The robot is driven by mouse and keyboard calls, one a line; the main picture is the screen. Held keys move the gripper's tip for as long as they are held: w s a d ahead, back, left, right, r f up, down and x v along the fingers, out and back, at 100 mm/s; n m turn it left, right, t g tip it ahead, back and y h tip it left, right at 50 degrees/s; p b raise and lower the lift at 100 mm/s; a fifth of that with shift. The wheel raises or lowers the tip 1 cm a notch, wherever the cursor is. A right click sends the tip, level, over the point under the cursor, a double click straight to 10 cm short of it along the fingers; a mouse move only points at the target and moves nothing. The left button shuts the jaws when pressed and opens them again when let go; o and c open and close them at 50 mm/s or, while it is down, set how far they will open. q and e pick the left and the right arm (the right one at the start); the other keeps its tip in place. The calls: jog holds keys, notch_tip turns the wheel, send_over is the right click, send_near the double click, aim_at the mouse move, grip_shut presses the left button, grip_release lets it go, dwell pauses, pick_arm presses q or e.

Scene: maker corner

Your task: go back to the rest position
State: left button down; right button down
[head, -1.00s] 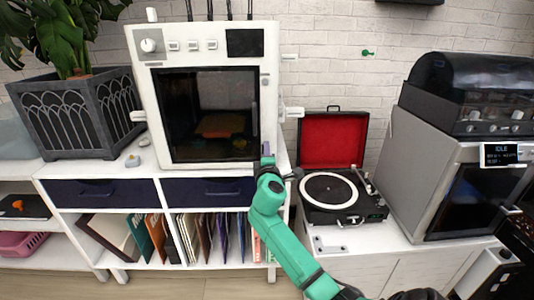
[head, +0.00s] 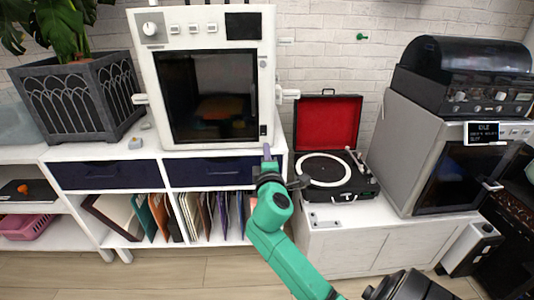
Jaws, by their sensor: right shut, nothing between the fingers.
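My right arm, green with dark joints, comes in from the bottom right. Its gripper (head: 267,153) is at the front of the white shelf unit, just below the lower right corner of the white oven-like machine (head: 268,90). The gripper is small in the view, shut, and holds nothing. I cannot tell whether it touches the machine or the shelf. My left gripper is not in view.
A turntable (head: 325,170) with its red-lined lid open stands right of my gripper on a white cabinet (head: 380,235). A grey machine (head: 405,150) stands further right. A planter (head: 85,100) is at the left. Floor (head: 180,272) shows clear in front.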

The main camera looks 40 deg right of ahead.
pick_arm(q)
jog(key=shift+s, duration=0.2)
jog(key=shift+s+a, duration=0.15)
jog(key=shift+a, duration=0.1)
